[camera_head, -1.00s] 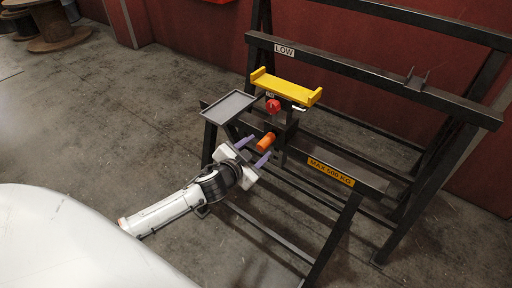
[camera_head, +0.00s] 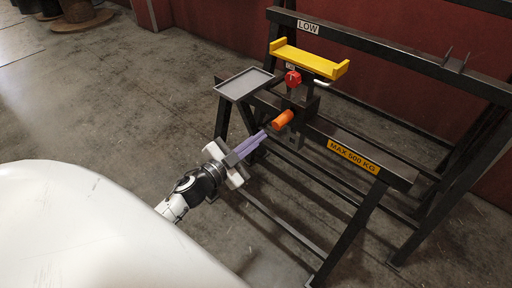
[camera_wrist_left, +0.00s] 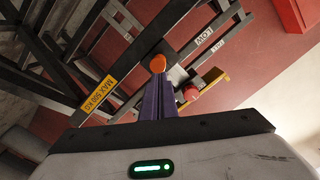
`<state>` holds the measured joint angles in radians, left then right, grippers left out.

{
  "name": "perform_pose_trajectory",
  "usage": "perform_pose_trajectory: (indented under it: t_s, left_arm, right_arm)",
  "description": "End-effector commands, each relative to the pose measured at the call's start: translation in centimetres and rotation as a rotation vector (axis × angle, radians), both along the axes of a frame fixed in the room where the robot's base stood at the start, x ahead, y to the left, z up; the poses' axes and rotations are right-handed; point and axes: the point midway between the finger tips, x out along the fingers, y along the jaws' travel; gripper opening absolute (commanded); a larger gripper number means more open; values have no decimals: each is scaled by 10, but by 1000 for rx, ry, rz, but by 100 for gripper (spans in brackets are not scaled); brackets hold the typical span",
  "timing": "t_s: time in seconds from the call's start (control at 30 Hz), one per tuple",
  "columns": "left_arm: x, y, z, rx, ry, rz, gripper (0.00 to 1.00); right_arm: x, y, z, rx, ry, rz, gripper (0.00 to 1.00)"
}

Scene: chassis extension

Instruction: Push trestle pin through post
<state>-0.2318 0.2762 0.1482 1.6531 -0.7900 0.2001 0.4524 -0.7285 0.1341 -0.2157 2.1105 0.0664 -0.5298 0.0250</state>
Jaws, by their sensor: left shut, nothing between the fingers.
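The trestle pin shows as an orange cylindrical grip (camera_head: 283,119) sticking out of the dark post (camera_head: 297,105) on the near trestle. It also shows in the left wrist view (camera_wrist_left: 158,63), straight beyond the fingertips. How deep the pin sits in the post is hidden. My left gripper (camera_head: 264,134) is shut and empty, its purple fingers together and pointing at the pin's near end. The fingertips (camera_wrist_left: 157,82) are very close to the grip; I cannot tell whether they touch it. My right gripper is not in view.
A yellow cradle (camera_head: 310,62) tops the post, with a red knob (camera_head: 292,79) below it. A grey tray (camera_head: 245,83) sits left of the post. The near trestle beam carries a "MAX 500 KG" label (camera_head: 353,156).

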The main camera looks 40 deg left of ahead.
Motion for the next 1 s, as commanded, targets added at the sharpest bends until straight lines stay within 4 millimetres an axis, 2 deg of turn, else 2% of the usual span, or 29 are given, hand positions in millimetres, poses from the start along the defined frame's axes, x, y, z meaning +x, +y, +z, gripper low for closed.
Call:
perform_pose_trajectory:
  t_s: [0.03, 0.17, 0.6, 0.8, 1.0]
  left_arm:
    - [-6, 2, -9, 10, -9, -6, 0]
    - [-8, 3, -10, 31, -21, -20, 0]
    - [38, -1, -9, 30, -21, -22, 0]
    - [47, -2, -9, 32, -20, -22, 0]
    - [48, -2, -9, 31, -19, -22, 0]
  right_arm:
    - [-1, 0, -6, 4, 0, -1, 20]
    - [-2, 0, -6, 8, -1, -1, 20]
    - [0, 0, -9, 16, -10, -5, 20]
    - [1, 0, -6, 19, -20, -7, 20]
    - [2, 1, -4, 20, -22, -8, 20]
